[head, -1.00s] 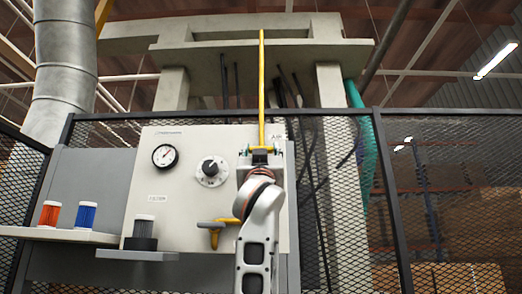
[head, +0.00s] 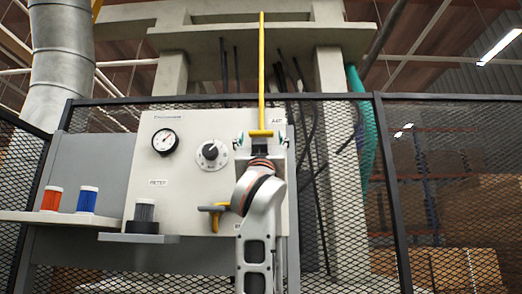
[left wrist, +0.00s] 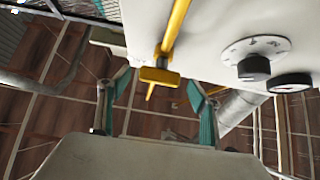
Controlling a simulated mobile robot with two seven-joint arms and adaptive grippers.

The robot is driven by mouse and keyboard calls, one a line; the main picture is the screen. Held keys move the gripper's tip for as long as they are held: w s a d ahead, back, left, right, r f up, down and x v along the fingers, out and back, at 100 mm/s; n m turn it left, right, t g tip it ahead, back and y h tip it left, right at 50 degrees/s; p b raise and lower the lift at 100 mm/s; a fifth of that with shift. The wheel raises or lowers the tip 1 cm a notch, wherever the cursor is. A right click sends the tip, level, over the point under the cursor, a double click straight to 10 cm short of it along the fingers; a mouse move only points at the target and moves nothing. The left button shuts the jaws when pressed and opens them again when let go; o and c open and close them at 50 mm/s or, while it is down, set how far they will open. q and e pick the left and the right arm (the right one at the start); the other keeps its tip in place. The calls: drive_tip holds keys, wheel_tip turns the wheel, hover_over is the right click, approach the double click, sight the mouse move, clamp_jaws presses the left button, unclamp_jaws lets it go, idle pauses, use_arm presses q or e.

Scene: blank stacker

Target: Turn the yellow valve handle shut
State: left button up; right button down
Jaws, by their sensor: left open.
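A yellow crossbar (head: 261,133) sits on a tall, thin yellow pipe (head: 262,70) at the right of the pale panel. A lower yellow lever (head: 213,208) stands out from the panel to the left of my arm; I cannot tell which of these yellow parts is the valve handle. My left gripper (head: 262,142) is open and empty, with one finger on each side of the crossbar in the head view. In the left wrist view the crossbar (left wrist: 160,77) appears between and beyond the spread fingers (left wrist: 158,108), with gaps on both sides. My right gripper is out of view.
The panel (head: 185,190) also carries a gauge (head: 165,141) and a black knob (head: 211,153). A small shelf (head: 140,238) holds a grey cylinder; a ledge (head: 45,217) holds orange and blue ones. Mesh fencing (head: 345,225) and a concrete frame (head: 260,38) stand around.

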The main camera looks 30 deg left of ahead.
use_arm(q)
drive_tip(key=v, duration=0.9)
drive_tip(key=shift+w, duration=0.1)
